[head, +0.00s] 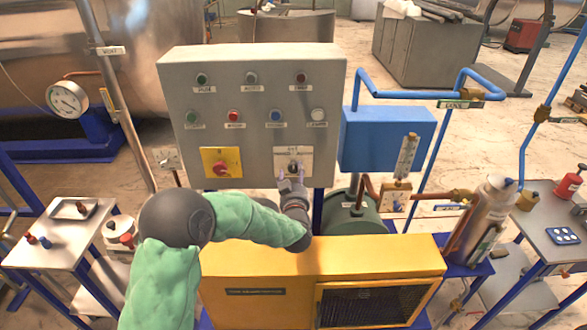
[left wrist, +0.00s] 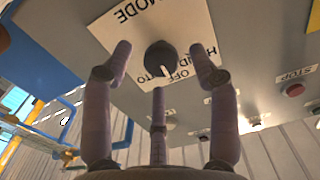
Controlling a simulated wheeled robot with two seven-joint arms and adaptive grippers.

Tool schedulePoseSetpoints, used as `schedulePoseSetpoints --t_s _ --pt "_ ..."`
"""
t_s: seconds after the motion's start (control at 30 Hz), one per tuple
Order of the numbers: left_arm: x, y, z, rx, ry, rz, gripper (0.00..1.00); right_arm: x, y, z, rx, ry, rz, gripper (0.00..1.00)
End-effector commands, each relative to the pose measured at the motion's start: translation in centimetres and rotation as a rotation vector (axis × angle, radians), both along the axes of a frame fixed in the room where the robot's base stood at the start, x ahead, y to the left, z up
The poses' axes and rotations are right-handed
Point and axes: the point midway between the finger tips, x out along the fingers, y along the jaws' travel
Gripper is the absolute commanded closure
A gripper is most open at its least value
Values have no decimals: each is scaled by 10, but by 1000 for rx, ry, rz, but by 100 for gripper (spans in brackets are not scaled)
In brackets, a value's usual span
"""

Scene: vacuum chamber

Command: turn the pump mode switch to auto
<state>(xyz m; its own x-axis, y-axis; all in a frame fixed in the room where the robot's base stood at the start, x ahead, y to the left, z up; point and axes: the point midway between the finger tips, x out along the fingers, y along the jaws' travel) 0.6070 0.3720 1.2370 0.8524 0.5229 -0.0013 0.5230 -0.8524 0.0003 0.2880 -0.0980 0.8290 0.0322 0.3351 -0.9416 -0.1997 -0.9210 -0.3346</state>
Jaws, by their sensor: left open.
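The pump mode switch is a dark round knob (left wrist: 160,55) on a pale label plate (head: 306,158), low on the right of the grey control panel (head: 250,110). In the left wrist view the plate's lettering is upside down, with MODE on one side and HAND, OFF, AUTO on the other. A pale mark on the knob faces the OFF and AUTO lettering; I cannot tell exactly which. My left gripper (head: 291,182) is at the switch. In the wrist view its fingers (left wrist: 162,55) are open, spread around the knob with gaps on both sides. My right gripper is out of view.
A yellow plate with a red knob (head: 222,164) is left of the switch. Lamps and buttons (head: 234,116) sit above. A yellow housing (head: 320,262) stands below the panel, and a blue box (head: 388,138) with blue pipes is on the right.

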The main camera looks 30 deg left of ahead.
Motion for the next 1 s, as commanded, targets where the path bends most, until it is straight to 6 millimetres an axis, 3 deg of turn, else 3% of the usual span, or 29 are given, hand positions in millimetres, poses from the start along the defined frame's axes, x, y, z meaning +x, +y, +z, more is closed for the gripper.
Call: schedulePoseSetpoints --t_s 0.23,0.63,0.67,0.83,1.0 --pt "25 16 0 -1 1 0 41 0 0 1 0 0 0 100" --pt "31 19 0 0 0 -1 41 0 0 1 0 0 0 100" --pt "31 19 0 0 0 -1 46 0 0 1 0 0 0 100" --pt "31 19 0 -1 1 0 94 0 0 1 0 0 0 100" --pt "31 19 -1 0 2 0 97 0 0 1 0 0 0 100"
